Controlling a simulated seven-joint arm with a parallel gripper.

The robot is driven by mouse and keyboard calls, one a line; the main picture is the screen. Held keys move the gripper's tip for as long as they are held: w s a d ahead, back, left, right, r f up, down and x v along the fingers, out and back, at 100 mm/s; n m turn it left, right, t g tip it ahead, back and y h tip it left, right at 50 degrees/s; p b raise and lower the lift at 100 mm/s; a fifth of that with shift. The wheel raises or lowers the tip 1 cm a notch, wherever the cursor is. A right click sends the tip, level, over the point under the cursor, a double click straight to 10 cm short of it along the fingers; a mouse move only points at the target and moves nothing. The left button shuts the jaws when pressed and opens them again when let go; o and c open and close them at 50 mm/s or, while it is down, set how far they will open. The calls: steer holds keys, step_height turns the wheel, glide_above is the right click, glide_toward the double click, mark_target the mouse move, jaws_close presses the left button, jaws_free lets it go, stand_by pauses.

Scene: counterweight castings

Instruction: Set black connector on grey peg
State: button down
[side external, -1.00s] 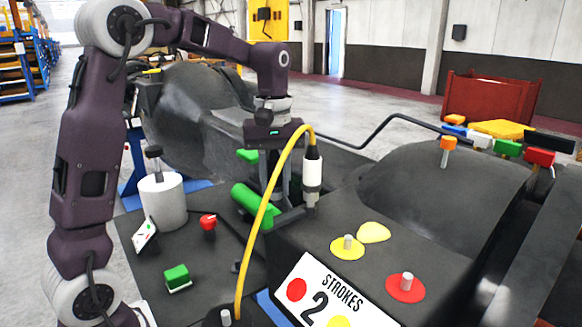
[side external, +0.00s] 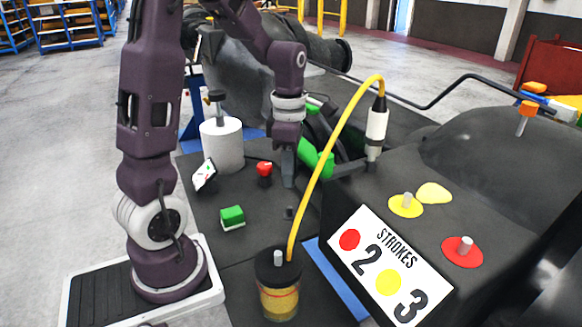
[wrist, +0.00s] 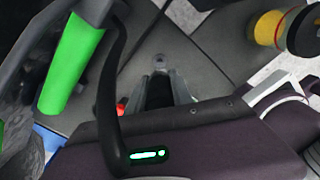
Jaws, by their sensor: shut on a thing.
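My gripper (side external: 288,180) points down above the dark work plate, beside the red knob (side external: 264,170). In the wrist view its grey fingers (wrist: 163,90) are closed around a black part, which looks like the black connector (wrist: 158,90). In the side view the held part is not clearly visible. A small grey peg (wrist: 159,59) stands on the plate just beyond the fingertips in the wrist view. It looks like the short dark-grey stub (side external: 289,213) below my gripper in the side view. The connector and peg appear apart, but their height gap is hard to tell.
A yellow hose (side external: 325,160) arches from the black-and-yellow canister (side external: 278,290) to a white-and-black plug (side external: 376,130). A green cylinder (side external: 309,153), white cylinder (side external: 222,145) and green block (side external: 232,216) stand close by. The plate's front is fairly clear.

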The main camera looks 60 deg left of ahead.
glide_above(290, 208)
steer(key=shift+f, duration=2.65)
steer(key=shift+f, duration=1.7)
steer(key=c, duration=1.1)
jaws_free()
steer(key=shift+o, duration=0.2)
step_height(290, 208, up, 7)
